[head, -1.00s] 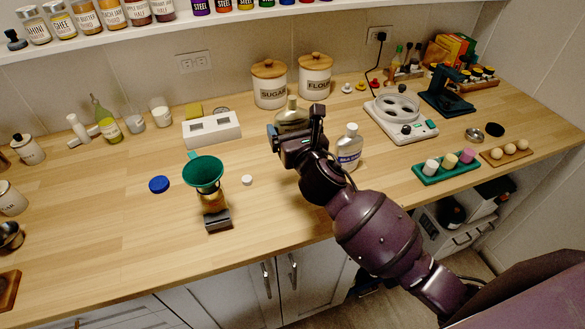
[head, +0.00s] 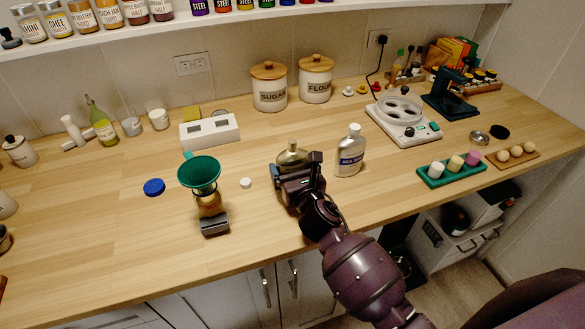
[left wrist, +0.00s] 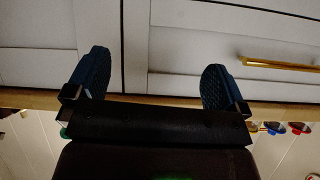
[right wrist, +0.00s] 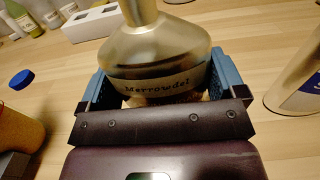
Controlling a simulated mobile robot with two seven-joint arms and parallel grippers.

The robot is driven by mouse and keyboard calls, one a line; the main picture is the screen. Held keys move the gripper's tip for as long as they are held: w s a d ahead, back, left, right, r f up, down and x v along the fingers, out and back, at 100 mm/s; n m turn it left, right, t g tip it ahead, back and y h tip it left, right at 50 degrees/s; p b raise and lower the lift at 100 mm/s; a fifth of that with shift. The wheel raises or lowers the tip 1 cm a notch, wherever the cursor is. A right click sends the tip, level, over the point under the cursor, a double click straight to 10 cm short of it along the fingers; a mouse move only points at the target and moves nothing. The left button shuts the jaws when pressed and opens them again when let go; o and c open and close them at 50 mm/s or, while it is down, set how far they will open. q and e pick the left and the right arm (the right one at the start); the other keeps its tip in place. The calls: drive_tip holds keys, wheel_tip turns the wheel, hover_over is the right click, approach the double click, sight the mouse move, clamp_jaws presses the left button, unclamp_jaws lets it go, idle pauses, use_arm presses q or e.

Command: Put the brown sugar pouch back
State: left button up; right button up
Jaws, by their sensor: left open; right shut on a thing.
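I see no thing that I can make out as a brown sugar pouch. My right gripper (head: 290,184) is shut on a clear glass bottle labelled "Merrowdal" (right wrist: 155,65), between its two blue fingers. The same bottle shows in the head view (head: 292,156), partly hidden behind the gripper. It looks upright; I cannot tell whether its base touches the counter. My left gripper (left wrist: 158,90) is open and empty in front of white cabinet fronts; it is not in the head view.
A labelled bottle (head: 350,152) stands close right of my right gripper. A green funnel (head: 199,174) in a jar, a blue cap (head: 154,187) and a white cap (head: 246,183) are to the left. Canisters (head: 269,88) stand behind. The wooden counter (head: 110,230) is clear at front left.

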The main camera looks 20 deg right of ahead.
drive_tip(key=shift+r, duration=0.1)
drive_tip(key=o, duration=0.8)
drive_tip(key=shift+f, duration=0.2)
drive_tip(key=shift+r, duration=0.15)
drive_tip(key=shift+s, duration=0.25)
drive_tip(key=s, duration=1)
drive_tip(key=shift+s+d, duration=0.2)
drive_tip(key=shift+s+r, duration=0.1)
drive_tip(key=shift+s, duration=0.5)
